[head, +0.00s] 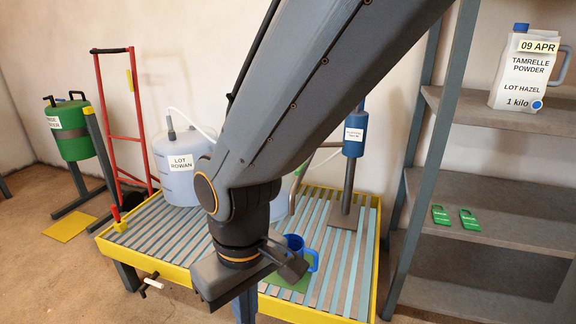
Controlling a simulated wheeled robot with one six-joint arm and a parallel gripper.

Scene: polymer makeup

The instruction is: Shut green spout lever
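A narrow green piece (293,201) shows just right of my arm, by a pale container mostly hidden behind the arm. It may be the green spout lever; I cannot tell whether it is open or shut. A blue mug (295,246) stands on a green mat (290,283) on the slatted table, below that piece. I see nothing held.
A white container labelled LOT ROWAN (183,180) stands left on the yellow-rimmed table (174,270). A red-handled lever (116,213) is at its left corner. A blue-headed post (350,165) stands behind the mug. Grey shelves (480,190) hold a powder jug (522,80) at right.

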